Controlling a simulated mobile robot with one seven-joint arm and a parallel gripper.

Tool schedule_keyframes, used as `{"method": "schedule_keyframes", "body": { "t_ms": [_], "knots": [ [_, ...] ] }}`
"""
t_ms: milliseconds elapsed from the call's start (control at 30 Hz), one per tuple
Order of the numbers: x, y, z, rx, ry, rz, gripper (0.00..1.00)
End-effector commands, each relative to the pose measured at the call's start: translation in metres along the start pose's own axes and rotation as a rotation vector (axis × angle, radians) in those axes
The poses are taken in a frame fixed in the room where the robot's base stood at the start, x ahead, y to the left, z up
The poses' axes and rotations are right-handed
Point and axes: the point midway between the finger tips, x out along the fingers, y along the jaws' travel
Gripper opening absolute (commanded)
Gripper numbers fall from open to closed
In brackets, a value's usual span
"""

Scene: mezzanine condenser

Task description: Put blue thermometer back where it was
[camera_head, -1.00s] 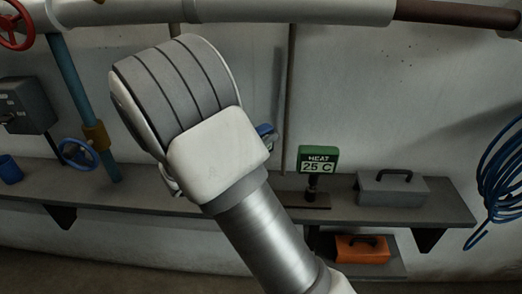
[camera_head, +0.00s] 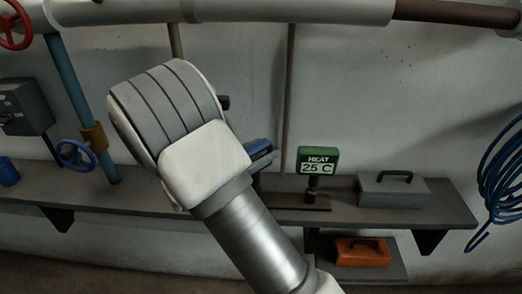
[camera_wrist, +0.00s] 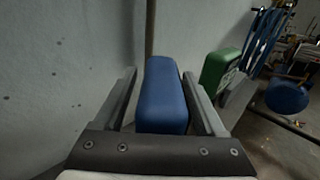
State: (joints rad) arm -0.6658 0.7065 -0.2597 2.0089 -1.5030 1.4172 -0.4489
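The blue thermometer (camera_head: 258,147) is at the middle of the shelf, just right of my arm and left of the green thermometer. Its dark stem reaches down toward the shelf; my arm hides part of it, and I cannot tell whether its base rests there. In the wrist view, the blue thermometer's body (camera_wrist: 162,97) lies between the two fingers of my gripper (camera_wrist: 161,71). Narrow gaps show on both sides, so the gripper looks open around it. The green thermometer (camera_head: 317,160), reading HEAT 25 C, stands upright on the shelf; its edge also shows in the wrist view (camera_wrist: 216,68).
The grey shelf (camera_head: 450,212) runs along the wall. A grey toolbox (camera_head: 393,192) stands right of the green thermometer, and an orange toolbox (camera_head: 362,252) sits on a lower shelf. A vertical pipe (camera_head: 289,100) rises behind. A blue hose (camera_head: 503,165) hangs at right.

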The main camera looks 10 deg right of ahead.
Motion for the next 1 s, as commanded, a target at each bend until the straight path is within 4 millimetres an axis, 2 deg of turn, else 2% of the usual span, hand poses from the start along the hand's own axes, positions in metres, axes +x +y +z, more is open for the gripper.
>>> {"method": "schedule_keyframes", "body": {
  "t_ms": [333,467,800,1000],
  "knots": [
    [-0.003,0.000,0.005,0.000,0.000,0.002,0.72],
    [-0.024,0.001,0.004,0.000,0.000,0.004,0.72],
    [-0.095,0.001,0.004,0.000,0.000,0.003,0.72],
    [-0.117,0.000,0.004,0.000,0.000,0.001,0.72]
  ]
}}
